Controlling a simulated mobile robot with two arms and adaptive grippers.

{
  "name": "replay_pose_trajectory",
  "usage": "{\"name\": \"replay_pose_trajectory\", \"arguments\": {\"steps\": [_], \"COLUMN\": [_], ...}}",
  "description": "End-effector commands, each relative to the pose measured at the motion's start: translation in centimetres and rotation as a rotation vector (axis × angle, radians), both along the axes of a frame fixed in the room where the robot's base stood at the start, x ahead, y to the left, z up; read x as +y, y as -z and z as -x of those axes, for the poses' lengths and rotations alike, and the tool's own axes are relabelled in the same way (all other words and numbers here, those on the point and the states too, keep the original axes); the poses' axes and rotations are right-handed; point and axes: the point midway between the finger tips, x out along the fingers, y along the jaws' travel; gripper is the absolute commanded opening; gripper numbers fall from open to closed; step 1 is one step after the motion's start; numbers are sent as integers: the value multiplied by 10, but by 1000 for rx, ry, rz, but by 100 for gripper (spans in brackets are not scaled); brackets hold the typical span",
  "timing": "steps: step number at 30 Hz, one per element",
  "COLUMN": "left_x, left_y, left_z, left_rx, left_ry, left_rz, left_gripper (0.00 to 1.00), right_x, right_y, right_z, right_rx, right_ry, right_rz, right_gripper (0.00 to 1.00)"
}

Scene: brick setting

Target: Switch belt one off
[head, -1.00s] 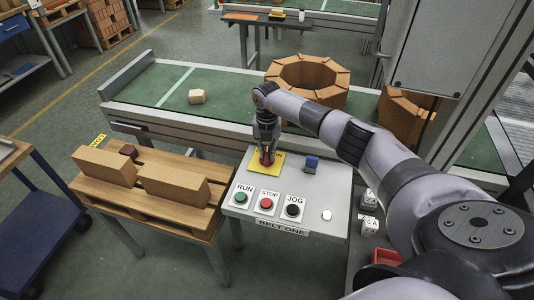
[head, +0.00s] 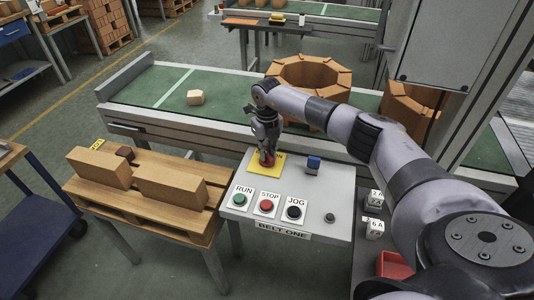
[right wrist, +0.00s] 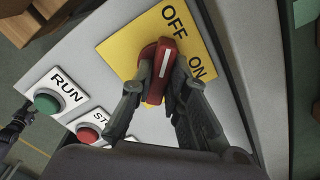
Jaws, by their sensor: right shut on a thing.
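The belt one panel (head: 335,183) is a light grey slanted box marked BELT ONE. Its red rotary switch (right wrist: 160,72) sits on a yellow plate (head: 253,166) marked OFF and ON. In the right wrist view the white line on the handle points up, roughly toward OFF. My right gripper (right wrist: 160,84) is shut on the red handle, one finger on each side; it also shows in the head view (head: 267,158) and hides most of the handle there. A small round lamp (head: 330,217) on the panel is dark.
Green RUN (head: 240,200), red STOP (head: 266,205) and black JOG (head: 294,212) buttons line the panel's front. A blue knob (head: 313,163) stands right of the plate. The green belt (head: 232,102) carries a pale block (head: 196,97) and a brick ring (head: 308,77). A pallet table (head: 145,215) stands left.

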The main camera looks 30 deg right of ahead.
Motion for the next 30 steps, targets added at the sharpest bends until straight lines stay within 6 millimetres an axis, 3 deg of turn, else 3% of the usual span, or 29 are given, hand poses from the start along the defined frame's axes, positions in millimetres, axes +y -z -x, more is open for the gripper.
{"name": "replay_pose_trajectory", "arguments": {"steps": [11,12,21,30], "left_x": [0,-1,0,0], "left_y": [0,0,0,0], "left_z": [0,0,1,3], "left_rx": [1,1,1,3], "left_ry": [0,0,0,-1], "left_rz": [1,1,1,-1], "left_gripper": [40,40,40,40], "right_x": [0,0,0,0], "right_y": [-1,-1,0,-2], "right_z": [-1,-1,0,0], "right_rx": [-2,-2,-1,-1], "right_ry": [-10,-10,-8,-7], "right_rz": [1,1,1,0], "right_gripper": [0,16,35,35]}}
